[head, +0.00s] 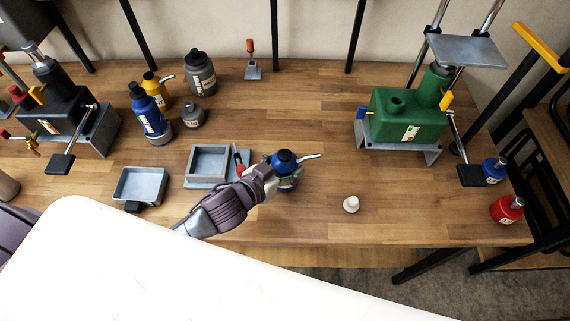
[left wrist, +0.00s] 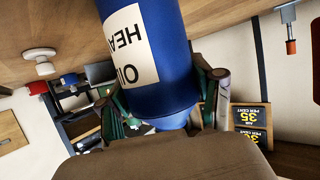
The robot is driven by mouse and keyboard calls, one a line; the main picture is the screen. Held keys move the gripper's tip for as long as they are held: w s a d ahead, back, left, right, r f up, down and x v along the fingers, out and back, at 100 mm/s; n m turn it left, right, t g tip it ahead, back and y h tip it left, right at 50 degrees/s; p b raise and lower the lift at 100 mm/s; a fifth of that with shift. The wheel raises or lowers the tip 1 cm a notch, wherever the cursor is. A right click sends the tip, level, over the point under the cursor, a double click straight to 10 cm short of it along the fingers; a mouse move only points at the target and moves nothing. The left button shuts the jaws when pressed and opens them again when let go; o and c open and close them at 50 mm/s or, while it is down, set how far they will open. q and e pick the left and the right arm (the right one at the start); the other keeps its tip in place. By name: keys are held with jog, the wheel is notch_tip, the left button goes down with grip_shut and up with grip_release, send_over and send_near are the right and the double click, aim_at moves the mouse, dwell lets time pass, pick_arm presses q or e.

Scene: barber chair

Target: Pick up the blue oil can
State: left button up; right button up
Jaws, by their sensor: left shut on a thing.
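The blue oil can (head: 287,160) has a dark round cap and a pale spout pointing right. It stands roughly upright at the front middle of the wooden workbench (head: 310,110). My left gripper (head: 272,180) reaches it from the lower left and is shut on its body. In the left wrist view the can's blue body (left wrist: 170,45) with a white oil label fills the middle, with a finger of my left gripper (left wrist: 165,88) on each side. I cannot tell whether its base touches the bench. My right gripper is not in view.
Grey trays (head: 139,186) lie left of the gripper. Another blue bottle (head: 149,112), a yellow can (head: 157,90) and grey bottles (head: 200,73) stand behind. A small white knob (head: 351,204) is to the right. A green jack (head: 405,117) stands farther right. The bench middle is clear.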

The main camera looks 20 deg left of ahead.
aim_at(287, 156)
pick_arm(q)
jog(key=r+p, duration=0.4)
jog(key=r, duration=0.1)
jog(key=shift+s+d+p, duration=0.25)
jog(key=shift+d+p, duration=0.05)
jog(key=shift+p, duration=0.05)
jog(key=s+d+r+p, duration=0.4)
jog(key=s+d+r, duration=0.1)
jog(key=s+d, duration=0.2)
jog(key=shift+s+d+r, duration=0.25)
jog(key=shift+s+r, duration=0.1)
jog(key=shift+s, duration=0.1)
